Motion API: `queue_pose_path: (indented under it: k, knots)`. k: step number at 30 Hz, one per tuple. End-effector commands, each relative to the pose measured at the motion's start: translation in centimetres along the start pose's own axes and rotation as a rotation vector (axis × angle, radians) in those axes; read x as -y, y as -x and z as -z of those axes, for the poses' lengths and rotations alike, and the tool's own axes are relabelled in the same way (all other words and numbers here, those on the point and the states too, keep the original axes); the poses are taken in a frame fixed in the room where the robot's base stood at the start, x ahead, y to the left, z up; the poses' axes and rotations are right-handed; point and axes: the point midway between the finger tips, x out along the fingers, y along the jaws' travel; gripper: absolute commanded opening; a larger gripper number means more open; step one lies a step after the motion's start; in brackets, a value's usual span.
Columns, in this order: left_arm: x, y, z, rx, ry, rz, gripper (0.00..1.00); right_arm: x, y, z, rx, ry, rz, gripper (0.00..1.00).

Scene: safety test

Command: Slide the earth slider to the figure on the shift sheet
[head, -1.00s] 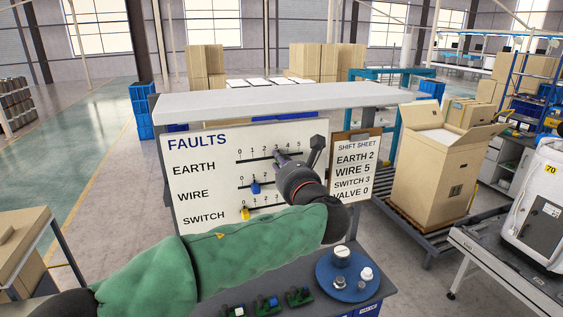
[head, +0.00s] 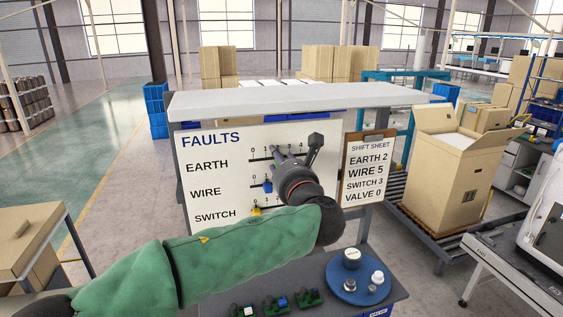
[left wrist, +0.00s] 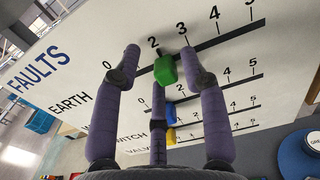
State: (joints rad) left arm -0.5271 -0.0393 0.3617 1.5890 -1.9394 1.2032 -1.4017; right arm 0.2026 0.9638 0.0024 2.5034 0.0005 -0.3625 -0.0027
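The white FAULTS panel (head: 210,163) has rows of numbered scales. In the left wrist view the green earth slider (left wrist: 165,71) stands at about the 2 mark of the EARTH scale. My left gripper (left wrist: 160,52) has its dark fingers spread around the slider; the right-hand finger is close to it, contact unclear. The shift sheet (head: 367,172), on a brown clipboard, reads EARTH 2, WIRE 5, SWITCH 3, VALVE 0. My right gripper is out of view.
The blue slider (head: 268,186) and yellow slider (head: 256,210) sit just below on the panel. My green-sleeved left arm covers the lower rows. A blue round base (head: 338,291) with knobs is on the bench in front. A grey shelf (head: 300,98) tops the panel.

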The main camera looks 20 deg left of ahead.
Motion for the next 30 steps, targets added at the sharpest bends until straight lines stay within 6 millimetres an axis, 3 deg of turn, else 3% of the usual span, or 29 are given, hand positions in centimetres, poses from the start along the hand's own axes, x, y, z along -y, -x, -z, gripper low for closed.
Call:
queue_pose_path:
  k: [7,21,30]
  knots:
    - [0.2,1.2,0.2,-0.003,-0.002,0.004,0.43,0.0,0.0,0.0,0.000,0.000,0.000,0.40]
    - [0.0,9.8,0.0,0.000,0.001,0.005,0.43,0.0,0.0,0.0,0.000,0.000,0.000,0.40]
    - [-0.1,12.0,0.0,0.000,0.001,0.001,0.43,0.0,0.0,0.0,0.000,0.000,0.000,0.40]
